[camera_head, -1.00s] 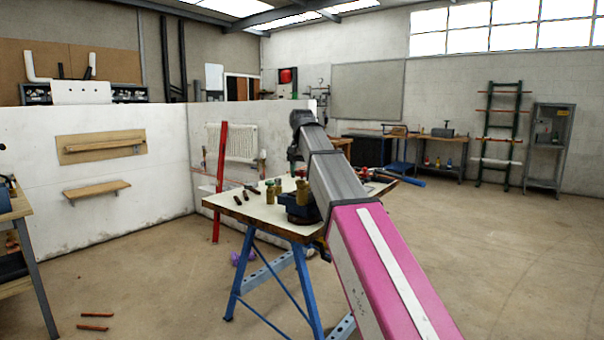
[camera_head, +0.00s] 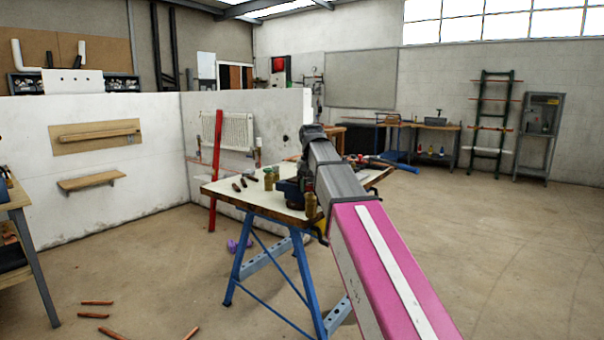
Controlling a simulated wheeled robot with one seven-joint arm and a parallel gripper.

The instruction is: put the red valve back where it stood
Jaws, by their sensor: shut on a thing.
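My arm reaches out over the work table (camera_head: 232,190), and its wrist bends down near the table's right part. My gripper (camera_head: 308,184) is small and partly hidden by the arm. It is shut on a brass-bodied piece, which I take to be the red valve (camera_head: 310,205); its red part is not clear in this view. The valve overlaps the table's front edge in the picture; I cannot tell its height above it.
Dark short pieces (camera_head: 240,185) lie on the tabletop. A blue-handled tool (camera_head: 392,164) lies at its far right. A red post (camera_head: 216,170) stands behind the table. Copper pipe pieces (camera_head: 97,302) lie on the floor at the left. The floor to the right is clear.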

